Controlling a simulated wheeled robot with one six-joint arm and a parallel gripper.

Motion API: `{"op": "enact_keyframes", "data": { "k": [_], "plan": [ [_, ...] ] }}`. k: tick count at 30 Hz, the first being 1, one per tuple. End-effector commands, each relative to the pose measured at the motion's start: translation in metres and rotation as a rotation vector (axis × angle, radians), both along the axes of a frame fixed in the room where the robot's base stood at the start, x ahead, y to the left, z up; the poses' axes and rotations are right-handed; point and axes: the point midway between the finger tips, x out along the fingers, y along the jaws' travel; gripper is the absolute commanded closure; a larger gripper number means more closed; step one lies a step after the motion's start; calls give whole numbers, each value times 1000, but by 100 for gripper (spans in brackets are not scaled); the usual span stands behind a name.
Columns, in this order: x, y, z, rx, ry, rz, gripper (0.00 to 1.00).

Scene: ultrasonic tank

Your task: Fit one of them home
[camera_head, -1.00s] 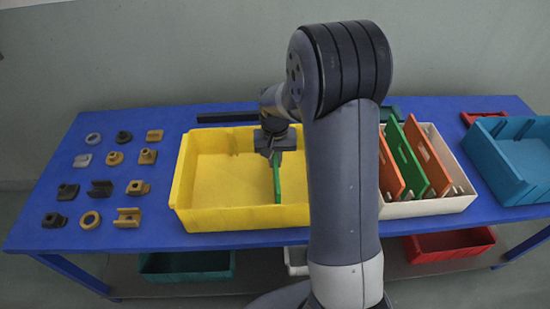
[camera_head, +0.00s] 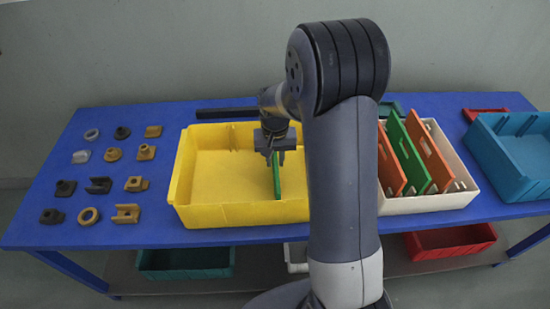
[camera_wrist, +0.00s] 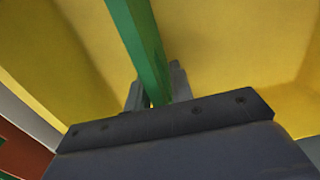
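My gripper (camera_head: 276,155) is shut on a green divider plate (camera_head: 277,180) over the right part of the yellow bin (camera_head: 240,213). The plate is upright, seen nearly edge-on, and runs front to back. Its lower part is inside the bin; whether it sits in a slot or touches the floor cannot be told. In the wrist view the green plate (camera_wrist: 142,40) passes between the two grey fingers (camera_wrist: 156,92). Ribs (camera_head: 232,139) show on the bin's far wall. My arm hides the bin's right end.
A white bin (camera_head: 425,204) to the right holds orange and green dividers (camera_head: 410,155). A blue bin (camera_head: 510,165) stands farther right. Several small parts (camera_head: 100,186) lie in rows at the table's left. A dark bar (camera_head: 225,114) lies behind the yellow bin.

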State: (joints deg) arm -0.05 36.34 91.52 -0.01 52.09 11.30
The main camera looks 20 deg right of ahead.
Motion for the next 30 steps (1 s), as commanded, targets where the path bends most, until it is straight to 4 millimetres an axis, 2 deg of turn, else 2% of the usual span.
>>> {"op": "enact_keyframes", "data": {
  "k": [1, 4, 11, 14, 17, 24, 30],
  "plan": [
    [0, 0, 0, 0, 0, 0, 74],
    [0, 0, 0, 0, 0, 0, 66],
    [0, 0, 0, 0, 1, 0, 66],
    [0, 0, 6, 0, 0, 0, 66],
    [1, 0, 21, 0, -3, 0, 66],
    [1, 0, 70, 0, -5, 0, 66],
    [0, 0, 99, -1, -3, 0, 66]
  ]
}}
